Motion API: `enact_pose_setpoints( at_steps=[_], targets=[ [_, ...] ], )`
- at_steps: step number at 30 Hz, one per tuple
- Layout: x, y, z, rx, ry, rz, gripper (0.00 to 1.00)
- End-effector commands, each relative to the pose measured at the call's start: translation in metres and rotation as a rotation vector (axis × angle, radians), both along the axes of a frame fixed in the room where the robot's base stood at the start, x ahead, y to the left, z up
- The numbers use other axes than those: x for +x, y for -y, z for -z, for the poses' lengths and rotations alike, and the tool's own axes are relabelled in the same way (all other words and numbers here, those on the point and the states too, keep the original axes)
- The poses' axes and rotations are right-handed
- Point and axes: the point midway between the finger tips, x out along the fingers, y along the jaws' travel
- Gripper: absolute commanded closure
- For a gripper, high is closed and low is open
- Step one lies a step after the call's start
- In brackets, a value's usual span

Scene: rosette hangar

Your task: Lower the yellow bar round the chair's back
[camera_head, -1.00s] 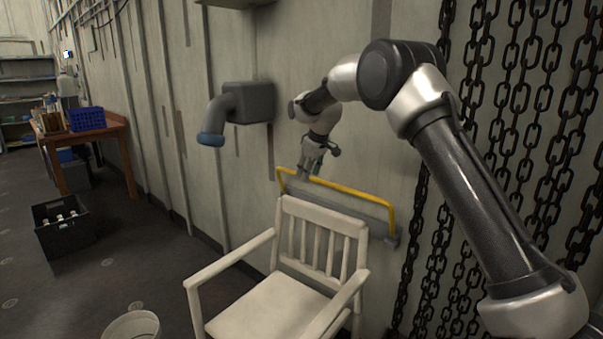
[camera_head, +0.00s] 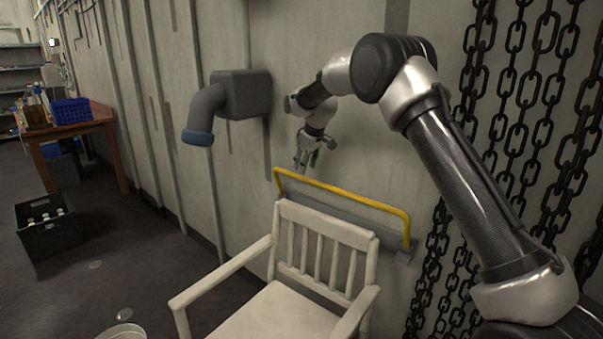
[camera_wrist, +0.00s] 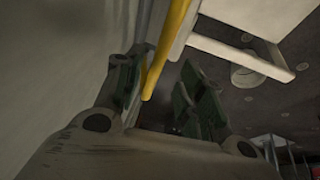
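The yellow bar (camera_head: 345,192) stands raised along the wall, behind and above the chair's back (camera_head: 318,240). Its right end bends down to a grey mount. The white wooden chair (camera_head: 275,325) stands in front of it. My gripper (camera_head: 308,164) is just above the bar's left part, with a small gap showing in the head view. In the wrist view my gripper (camera_wrist: 165,92) is open with green pads apart. The yellow bar (camera_wrist: 170,45) runs between the fingers' directions, closer to the left finger; contact cannot be told. The chair (camera_wrist: 238,35) shows at upper right.
A grey pipe with a blue rim (camera_head: 205,115) juts from the wall left of my gripper. Chains (camera_head: 520,90) hang at right. A black crate (camera_head: 48,240) and a wooden table (camera_head: 75,128) stand at left. A pale bucket (camera_head: 122,331) is at the bottom edge.

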Motion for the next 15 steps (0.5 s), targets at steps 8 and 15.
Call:
enact_pose_setpoints(
  at_steps=[8, 15],
  targets=[
    [0.016, -0.008, 0.041, -0.001, -0.001, 0.0, 0.61],
    [0.02, -0.009, 0.05, 0.0, 0.0, 0.0, 0.61]
  ],
)
